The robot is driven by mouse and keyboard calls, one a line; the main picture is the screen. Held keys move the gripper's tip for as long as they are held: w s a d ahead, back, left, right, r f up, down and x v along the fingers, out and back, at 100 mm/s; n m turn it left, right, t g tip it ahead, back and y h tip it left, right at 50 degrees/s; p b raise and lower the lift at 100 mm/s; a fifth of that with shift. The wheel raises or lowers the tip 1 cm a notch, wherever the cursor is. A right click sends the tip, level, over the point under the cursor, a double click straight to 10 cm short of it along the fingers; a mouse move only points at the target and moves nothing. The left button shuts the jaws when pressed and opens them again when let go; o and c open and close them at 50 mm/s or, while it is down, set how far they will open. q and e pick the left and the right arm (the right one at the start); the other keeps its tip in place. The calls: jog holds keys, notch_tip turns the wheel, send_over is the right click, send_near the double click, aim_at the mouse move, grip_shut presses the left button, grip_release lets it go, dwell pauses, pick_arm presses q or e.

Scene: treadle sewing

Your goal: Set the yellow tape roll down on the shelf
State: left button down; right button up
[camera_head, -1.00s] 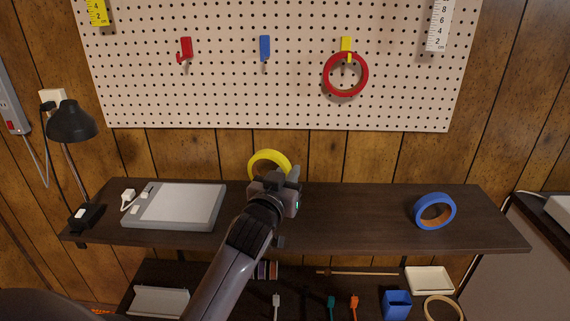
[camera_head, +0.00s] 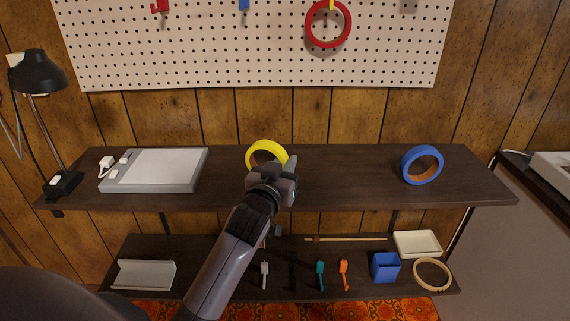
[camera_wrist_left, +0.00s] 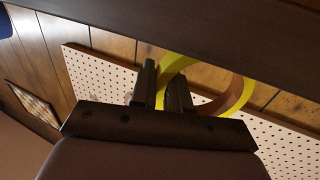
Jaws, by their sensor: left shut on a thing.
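The yellow tape roll (camera_head: 266,150) stands on its edge at the upper shelf (camera_head: 340,185), left of the shelf's middle. My left gripper (camera_head: 280,168) is shut on the yellow tape roll and hides its lower part in the head view. In the left wrist view the yellow roll (camera_wrist_left: 240,95) shows its brown core, with its rim between the two dark fingers (camera_wrist_left: 163,92). I cannot tell whether the roll touches the shelf board. My right gripper is not in view.
A blue tape roll (camera_head: 422,165) stands on the shelf's right part. A grey flat device (camera_head: 155,170) and a lamp (camera_head: 38,75) are at the left. A red roll (camera_head: 328,25) hangs on the pegboard (camera_head: 200,55). The shelf between the yellow and blue rolls is clear.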

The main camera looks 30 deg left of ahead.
pick_arm(q)
jog(key=shift+f, duration=0.6)
dwell(0.3)
jog(key=c, duration=1)
grip_release()
jog(key=shift+c, duration=0.2)
jog(key=s+d, duration=0.1)
jog(key=s, duration=0.6)
jog(key=shift+d, duration=0.25)
